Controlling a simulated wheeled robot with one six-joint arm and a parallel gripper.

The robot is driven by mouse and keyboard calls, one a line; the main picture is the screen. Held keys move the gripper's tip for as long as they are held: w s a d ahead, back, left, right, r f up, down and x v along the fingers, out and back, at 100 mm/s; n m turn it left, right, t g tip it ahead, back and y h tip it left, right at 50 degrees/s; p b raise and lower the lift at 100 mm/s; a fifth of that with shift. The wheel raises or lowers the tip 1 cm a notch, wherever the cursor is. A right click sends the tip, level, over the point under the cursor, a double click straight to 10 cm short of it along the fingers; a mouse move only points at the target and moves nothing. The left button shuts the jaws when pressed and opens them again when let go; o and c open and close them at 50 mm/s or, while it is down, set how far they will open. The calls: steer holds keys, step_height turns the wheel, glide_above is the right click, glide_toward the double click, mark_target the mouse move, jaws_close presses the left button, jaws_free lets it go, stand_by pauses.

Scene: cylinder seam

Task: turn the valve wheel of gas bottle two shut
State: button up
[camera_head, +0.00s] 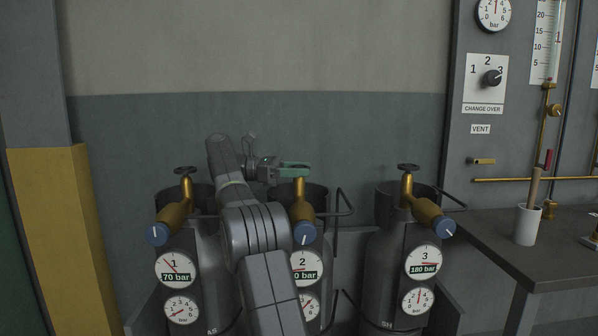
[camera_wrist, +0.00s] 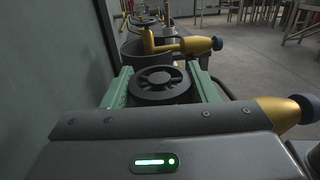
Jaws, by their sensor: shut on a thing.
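Gas bottle two (camera_head: 299,200) is the middle one, with a brass valve, a blue knob (camera_head: 305,233) and gauges. My arm hides much of its body and part of its gauges; the upper display (camera_head: 306,269) shows only partly, ending in "0 bar". My gripper (camera_head: 293,169) is at the top of this valve, its green fingers level. In the wrist view, the dark spoked valve wheel (camera_wrist: 160,84) sits between the two green fingers, one on each side, and the gripper is shut on it. In the head view the fingers mostly hide the wheel.
Bottle one (camera_head: 205,270) stands left, showing 70 bar; bottle three (camera_head: 395,260) stands right, showing 180 bar. Bracket bars (camera_head: 345,200) stick out beside the bottles. A bench (camera_head: 500,240) with a white cup (camera_head: 526,225) is at right, below a gauge panel. The wall is close behind.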

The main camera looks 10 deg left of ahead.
mark_target(299, 167)
steer(key=o, duration=1)
steer(key=shift+f, duration=0.1)
step_height(299, 167, up, 10)
steer(key=p, duration=0.4)
